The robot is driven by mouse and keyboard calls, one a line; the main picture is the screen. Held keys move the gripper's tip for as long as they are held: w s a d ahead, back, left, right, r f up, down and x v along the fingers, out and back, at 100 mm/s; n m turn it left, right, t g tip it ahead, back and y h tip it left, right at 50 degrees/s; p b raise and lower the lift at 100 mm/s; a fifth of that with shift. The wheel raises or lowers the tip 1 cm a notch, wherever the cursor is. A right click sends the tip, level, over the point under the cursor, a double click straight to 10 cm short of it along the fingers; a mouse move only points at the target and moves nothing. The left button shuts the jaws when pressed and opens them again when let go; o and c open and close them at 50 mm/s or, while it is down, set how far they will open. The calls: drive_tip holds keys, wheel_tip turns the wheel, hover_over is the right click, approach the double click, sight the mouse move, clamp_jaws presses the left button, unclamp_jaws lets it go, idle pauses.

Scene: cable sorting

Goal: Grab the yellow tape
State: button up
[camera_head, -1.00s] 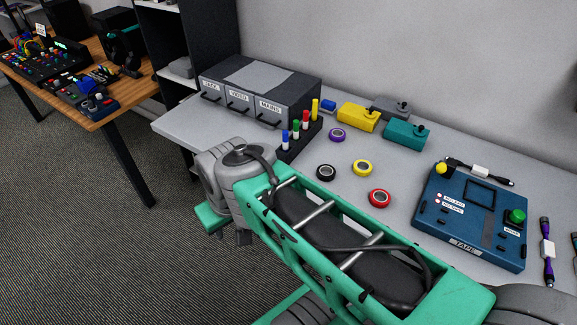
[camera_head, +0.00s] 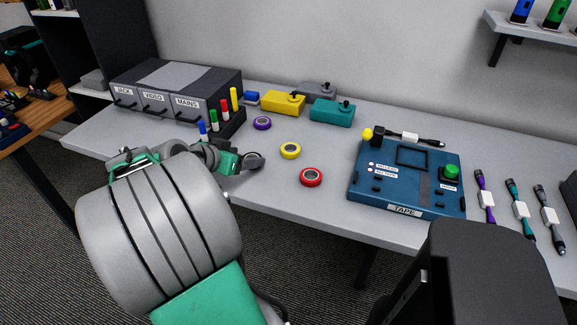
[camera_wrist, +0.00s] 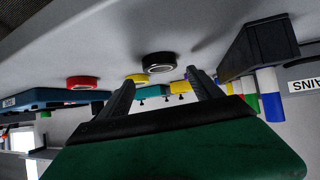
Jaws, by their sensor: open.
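The yellow tape (camera_head: 290,150) is a small roll lying flat on the grey table, between the red tape (camera_head: 311,177) and the purple tape (camera_head: 262,123). It also shows in the wrist view (camera_wrist: 136,80), small and partly hidden behind the black tape (camera_wrist: 159,62). My gripper (camera_wrist: 160,77) is open with nothing between its fingers. In the head view it is low at the table's front, left of the yellow tape and beside the black tape. The wrist view is upside down, with the black tape nearest, just beyond the fingertips.
A marker holder (camera_head: 229,124) with several pens stands left of the tapes. Yellow (camera_head: 283,103) and teal (camera_head: 332,112) boxes stand behind. A blue tape tester (camera_head: 405,180) is at the right, with cables (camera_head: 487,198) beyond it. A drawer unit (camera_head: 175,92) is at the back left.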

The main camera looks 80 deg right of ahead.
sight(294, 148)
drive_tip(key=s+d+m+g, duration=0.1)
drive_tip(key=s, duration=0.1)
drive_tip(key=s+d, duration=0.1)
drive_tip(key=s, duration=0.1)
drive_tip(key=s+d+m+g, duration=0.1)
drive_tip(key=s, duration=0.1)
drive_tip(key=shift+d+r+m+g+h, duration=0.1)
drive_tip(key=shift+d+m+g+h, duration=0.05)
drive_tip(key=shift+m+g+h, duration=0.2)
drive_tip(key=x, duration=0.7)
drive_tip(key=shift+s+d+r, duration=0.1)
drive_tip(key=shift+s+d, duration=0.2)
drive_tip(key=shift+c, duration=0.2)
drive_tip(key=c, duration=1.4)
